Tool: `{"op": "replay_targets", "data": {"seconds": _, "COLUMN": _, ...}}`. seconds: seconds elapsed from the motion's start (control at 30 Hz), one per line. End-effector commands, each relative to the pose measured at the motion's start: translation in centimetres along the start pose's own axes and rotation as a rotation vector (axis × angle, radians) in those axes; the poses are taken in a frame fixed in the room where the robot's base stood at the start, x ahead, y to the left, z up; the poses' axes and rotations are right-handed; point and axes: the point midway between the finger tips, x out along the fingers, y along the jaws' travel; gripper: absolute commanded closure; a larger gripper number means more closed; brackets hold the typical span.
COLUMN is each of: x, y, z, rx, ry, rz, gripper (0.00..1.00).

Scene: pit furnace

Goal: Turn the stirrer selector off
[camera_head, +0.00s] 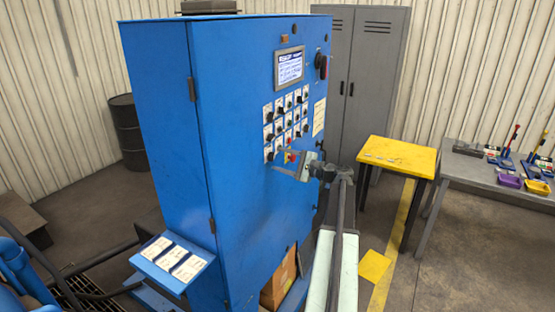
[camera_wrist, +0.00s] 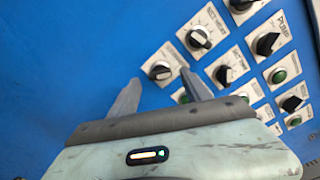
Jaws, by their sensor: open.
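The blue control cabinet (camera_head: 160,130) carries a panel of black selector knobs and coloured buttons, each on a white label plate. My gripper (camera_wrist: 159,77) is open at the lower part of this panel, and it also shows in the head view (camera_head: 285,165). In the wrist view, a black selector knob with a pale pointer line (camera_wrist: 160,72) sits in line with the gap between my fingertips. I cannot tell whether the fingers touch it. Its label is too small to read, so I cannot tell whether it is the stirrer selector.
Other knobs sit close by, including a selector (camera_wrist: 198,38) and the knob labelled PUMP (camera_wrist: 267,44). A lit screen (camera_head: 289,67) is above the panel. A yellow table (camera_head: 400,155) and a grey bench (camera_head: 480,178) stand right, and a grey locker (camera_head: 375,70) behind.

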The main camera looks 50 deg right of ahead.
Motion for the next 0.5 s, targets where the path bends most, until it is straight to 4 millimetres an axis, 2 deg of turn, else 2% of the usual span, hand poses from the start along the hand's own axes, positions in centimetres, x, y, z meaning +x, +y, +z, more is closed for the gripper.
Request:
{"op": "replay_targets", "data": {"seconds": 0.17, "x": 1.9, "y": 0.0, "z": -0.1, "rx": 0.0, "ry": 0.0, "rz": 0.0, "gripper": 0.44}}
{"op": "replay_targets", "data": {"seconds": 0.43, "x": 2.0, "y": 0.0, "z": -0.1, "rx": 0.0, "ry": 0.002, "rz": -0.001, "gripper": 0.44}}
{"op": "replay_targets", "data": {"seconds": 0.5, "x": 2.0, "y": 0.0, "z": -0.1, "rx": 0.0, "ry": 0.002, "rz": -0.001, "gripper": 0.63}}
